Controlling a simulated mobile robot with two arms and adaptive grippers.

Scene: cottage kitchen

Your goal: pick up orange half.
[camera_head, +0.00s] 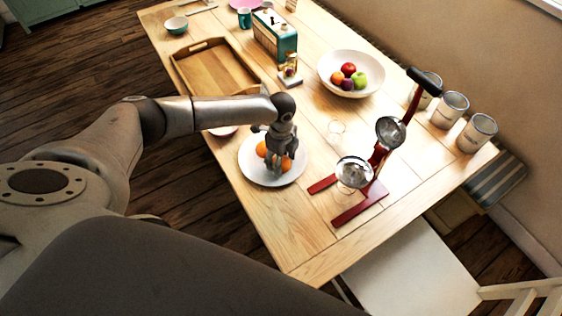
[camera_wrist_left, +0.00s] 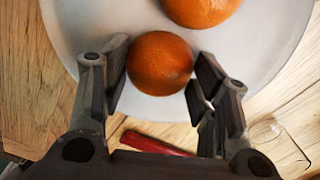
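Two orange pieces lie on a white plate (camera_head: 251,171) at the table's near left side. The orange half (camera_head: 287,164) nearer the red press shows its rounded peel; it also shows in the left wrist view (camera_wrist_left: 160,63). The other orange piece (camera_head: 262,149) lies just beside it and shows at the top of the wrist view (camera_wrist_left: 200,8). My left gripper (camera_head: 278,172) points down over the plate. Its fingers (camera_wrist_left: 161,75) stand on both sides of the nearer orange half, very close to its edges. Whether they press on it is unclear. My right gripper is not in view.
A red hand press (camera_head: 378,160) stands right of the plate, close to my left gripper. A wooden tray (camera_head: 211,72), a white fruit bowl (camera_head: 337,82), a teal radio (camera_head: 274,36) and metal cans (camera_head: 477,133) stand farther off. The front table corner is clear.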

